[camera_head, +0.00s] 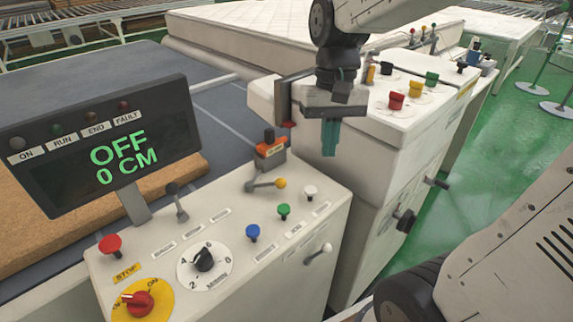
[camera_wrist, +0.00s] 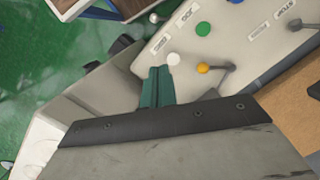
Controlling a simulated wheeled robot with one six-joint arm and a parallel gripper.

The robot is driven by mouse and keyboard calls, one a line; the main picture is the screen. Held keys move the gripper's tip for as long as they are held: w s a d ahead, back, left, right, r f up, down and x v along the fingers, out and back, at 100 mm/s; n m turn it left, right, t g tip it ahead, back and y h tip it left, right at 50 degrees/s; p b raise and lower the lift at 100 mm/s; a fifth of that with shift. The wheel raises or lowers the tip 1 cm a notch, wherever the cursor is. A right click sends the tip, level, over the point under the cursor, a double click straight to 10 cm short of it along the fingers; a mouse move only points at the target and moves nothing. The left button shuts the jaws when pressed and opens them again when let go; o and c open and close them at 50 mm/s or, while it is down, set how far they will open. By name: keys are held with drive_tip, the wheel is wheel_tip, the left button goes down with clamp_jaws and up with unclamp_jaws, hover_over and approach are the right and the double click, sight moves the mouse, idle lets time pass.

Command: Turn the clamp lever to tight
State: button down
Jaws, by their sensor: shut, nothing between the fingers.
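In the wrist view the fingertips (camera_wrist: 156,72) are left of the knob, near a white button (camera_wrist: 173,59).
Green (camera_head: 284,211) and blue (camera_head: 253,232) buttons stand near the lever. An orange-and-black switch block (camera_head: 270,149) rises behind it. A display (camera_head: 110,145) reads OFF, 0 CM. A taller white cabinet (camera_head: 375,125) stands to the right. A grey handle (camera_head: 318,253) sticks out of the front.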

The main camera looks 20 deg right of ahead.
sight(270, 184)
drive_tip(key=w+m+y, duration=0.1)
drive_tip(key=w+m, duration=0.5)
drive_tip(key=w, duration=0.7)
drive_tip(key=shift+w+d+m+y, duration=0.3)
drive_tip(key=shift+d+m, duration=0.05)
drive_tip(key=shift+m, duration=0.05)
drive_tip(key=shift+f, duration=0.1)
drive_tip(key=x, duration=1)
drive_tip(key=shift+s+f, duration=0.1)
drive_tip(key=shift+s, duration=0.15)
drive_tip(key=shift+s+a+f, duration=0.1)
drive_tip(key=shift+s+a, duration=0.75)
drive_tip(key=shift+a, duration=0.2)
drive_tip(key=shift+s+a+f, duration=0.15)
drive_tip(key=shift+s+a, duration=0.25)
drive_tip(key=shift+a, duration=0.05)
drive_tip(key=shift+s, duration=0.1)
